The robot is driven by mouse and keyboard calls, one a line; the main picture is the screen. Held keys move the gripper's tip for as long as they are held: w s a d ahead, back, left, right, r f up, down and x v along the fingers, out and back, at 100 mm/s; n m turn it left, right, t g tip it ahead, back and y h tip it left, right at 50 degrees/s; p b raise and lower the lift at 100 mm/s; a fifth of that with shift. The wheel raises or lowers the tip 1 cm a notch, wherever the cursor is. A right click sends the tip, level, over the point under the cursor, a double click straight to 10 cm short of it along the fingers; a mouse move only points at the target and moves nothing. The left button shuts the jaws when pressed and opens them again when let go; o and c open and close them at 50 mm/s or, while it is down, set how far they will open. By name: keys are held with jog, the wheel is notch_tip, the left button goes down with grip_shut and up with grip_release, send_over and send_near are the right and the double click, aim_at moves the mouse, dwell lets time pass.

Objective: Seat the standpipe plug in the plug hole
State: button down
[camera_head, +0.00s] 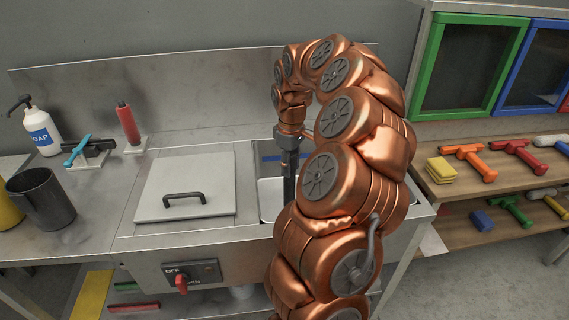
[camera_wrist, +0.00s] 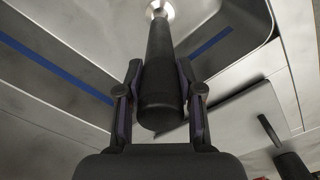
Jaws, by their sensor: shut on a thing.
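The standpipe plug is a dark upright tube (camera_wrist: 160,62), held between the two fingers of my gripper (camera_wrist: 160,100) in the wrist view. Its far end meets a pale round fitting (camera_wrist: 160,8) on the basin floor in the wrist view; I cannot tell whether it is seated or just above. The plug hole itself is hidden by the tube's end. In the head view the tube (camera_head: 290,172) hangs down from my gripper (camera_head: 290,135) into the open sink basin (camera_head: 268,200). My arm covers the basin's right part.
A steel lid with a black handle (camera_head: 186,187) covers the left part of the counter. A soap bottle (camera_head: 40,132), a red bottle (camera_head: 128,122) and a dark jug (camera_head: 42,198) stand further left. A wooden shelf (camera_head: 436,185) with coloured tools is at right.

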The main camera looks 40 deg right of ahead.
aim_at(290, 189)
jog(key=shift+f+b, duration=0.15)
jog(key=shift+b, duration=0.15)
jog(key=shift+f+b, duration=1.45)
jog(key=shift+f, duration=1.3)
jog(key=shift+f+b, duration=1.45)
jog(key=shift+f, duration=0.4)
dwell(0.8)
jog(key=c, duration=0.7)
grip_release()
jog(key=shift+r, duration=0.1)
notch_tip(290, 189, up, 12)
jog(key=shift+f, duration=0.1)
dwell(0.5)
